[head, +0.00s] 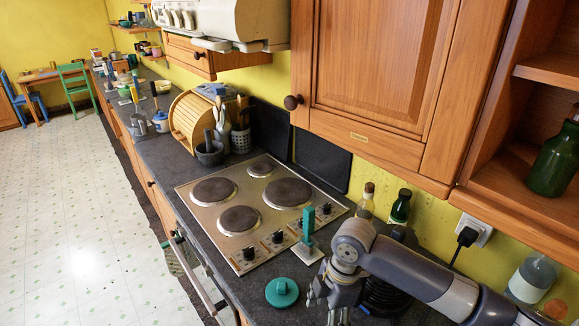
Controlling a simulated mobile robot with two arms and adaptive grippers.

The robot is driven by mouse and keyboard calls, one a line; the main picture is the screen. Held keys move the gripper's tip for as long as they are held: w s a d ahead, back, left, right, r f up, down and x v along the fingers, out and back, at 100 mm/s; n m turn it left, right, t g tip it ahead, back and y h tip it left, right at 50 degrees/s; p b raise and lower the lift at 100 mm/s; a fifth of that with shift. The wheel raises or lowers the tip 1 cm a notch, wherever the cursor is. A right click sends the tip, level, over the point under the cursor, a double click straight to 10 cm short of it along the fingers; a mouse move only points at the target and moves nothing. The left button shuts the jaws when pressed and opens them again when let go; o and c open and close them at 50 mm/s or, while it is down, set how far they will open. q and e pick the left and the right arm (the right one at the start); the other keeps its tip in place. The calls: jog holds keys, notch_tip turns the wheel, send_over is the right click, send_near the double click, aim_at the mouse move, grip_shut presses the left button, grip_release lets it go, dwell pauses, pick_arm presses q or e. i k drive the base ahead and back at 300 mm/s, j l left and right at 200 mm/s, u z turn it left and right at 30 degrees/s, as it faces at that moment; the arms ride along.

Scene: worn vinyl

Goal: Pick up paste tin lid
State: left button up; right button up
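A round teal-green disc with a small raised middle (282,292) lies on the dark counter in front of the hob; it looks like the paste tin lid, but I cannot read any marking on it. My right gripper (330,305) points down over the counter just right of the disc, apart from it in the picture. Its lower part runs near the bottom edge of the view, and the gap between its fingers is not clear. My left gripper is out of view.
A green-handled tool on a pale base (307,243) stands by the hob (260,215), close to my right gripper. Bottles (401,206) stand along the wall behind my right arm. A wall cabinet (380,70) overhangs the counter. The floor at left is open.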

aim_at(281, 292)
jog(key=k, duration=1.5)
